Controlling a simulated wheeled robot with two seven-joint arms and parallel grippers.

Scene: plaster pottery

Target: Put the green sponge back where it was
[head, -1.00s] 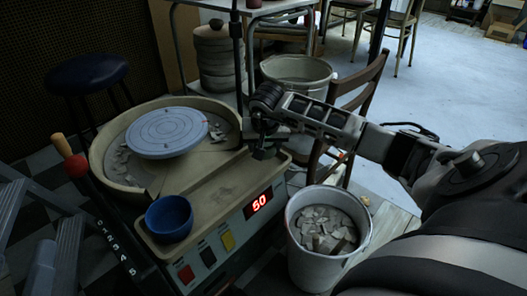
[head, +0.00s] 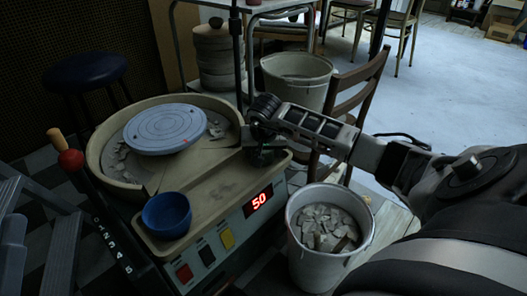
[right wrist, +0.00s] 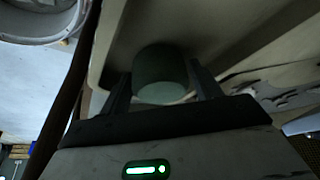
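The green sponge (right wrist: 160,75) shows in the right wrist view as a dull grey-green rounded block. It sits between the two fingers of my right gripper (right wrist: 162,88), which touch its sides. In the head view my right gripper (head: 262,155) points down at the far right corner of the wheel's tan tray (head: 215,190), and the sponge is too dark there to make out clearly. I cannot tell whether the sponge rests on the tray. My left gripper is not in view.
A blue bowl (head: 167,215) stands at the tray's near left end. The grey wheel head (head: 165,130) is left of my gripper. A white bucket of clay scraps (head: 300,262) stands to the right, with a wooden chair (head: 345,110) behind it.

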